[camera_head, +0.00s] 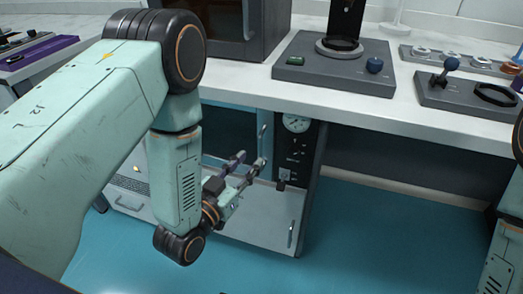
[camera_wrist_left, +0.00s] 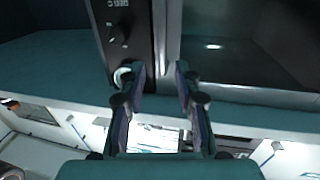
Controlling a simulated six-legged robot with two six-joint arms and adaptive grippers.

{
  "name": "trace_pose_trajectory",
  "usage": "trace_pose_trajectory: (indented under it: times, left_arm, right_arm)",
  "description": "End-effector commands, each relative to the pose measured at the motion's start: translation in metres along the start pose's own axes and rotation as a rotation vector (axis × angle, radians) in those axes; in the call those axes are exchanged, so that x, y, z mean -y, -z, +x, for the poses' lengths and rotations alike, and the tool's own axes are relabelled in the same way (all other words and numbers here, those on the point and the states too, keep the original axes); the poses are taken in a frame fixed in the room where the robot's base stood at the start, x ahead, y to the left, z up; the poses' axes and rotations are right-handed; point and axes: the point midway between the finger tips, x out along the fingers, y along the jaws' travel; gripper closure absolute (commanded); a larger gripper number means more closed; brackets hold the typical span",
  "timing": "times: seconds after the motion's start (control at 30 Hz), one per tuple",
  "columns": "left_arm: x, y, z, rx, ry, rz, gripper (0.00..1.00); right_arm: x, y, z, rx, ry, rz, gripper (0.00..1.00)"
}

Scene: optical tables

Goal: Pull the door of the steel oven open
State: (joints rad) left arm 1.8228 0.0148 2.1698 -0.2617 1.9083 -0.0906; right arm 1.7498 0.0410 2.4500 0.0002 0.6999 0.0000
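The steel oven stands under the bench, with a dark control panel (camera_head: 297,140) carrying a round gauge. Its door (camera_head: 228,122) has a dark window and looks shut; my left arm hides part of it. A vertical bar handle (camera_head: 263,138) is at the door's right edge. My left gripper (camera_head: 250,162) is open in front of the door, near the handle's lower end. In the left wrist view the handle (camera_wrist_left: 172,35) lies in line with the gap between the open fingers (camera_wrist_left: 155,72). I cannot tell whether it is between the fingertips. My right gripper is out of view.
Below the oven is a pale cabinet front (camera_head: 262,212) with a small handle (camera_head: 291,233). The bench top (camera_head: 420,122) above bears a grey instrument base (camera_head: 335,68) and a dark box (camera_head: 240,22). The blue floor (camera_head: 385,235) to the right is clear. My right arm shows at the right edge.

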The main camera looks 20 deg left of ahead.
Motion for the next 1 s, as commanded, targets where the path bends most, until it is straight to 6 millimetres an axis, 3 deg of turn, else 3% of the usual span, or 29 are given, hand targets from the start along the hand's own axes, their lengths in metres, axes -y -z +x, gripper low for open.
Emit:
trace_pose_trajectory:
  times: [0.5, 0.87, 1.0]
  left_arm:
    - [0.006, -0.001, 0.066, 0.000, 0.002, 0.001, 0.68]
    - [0.004, 0.001, 0.074, 0.002, 0.002, -0.001, 0.68]
    - [0.003, 0.000, 0.075, 0.002, 0.002, -0.001, 0.79]
  right_arm:
    - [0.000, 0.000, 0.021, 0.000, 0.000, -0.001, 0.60]
    - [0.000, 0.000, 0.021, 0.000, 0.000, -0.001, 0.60]
    - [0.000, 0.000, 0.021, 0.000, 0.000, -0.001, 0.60]
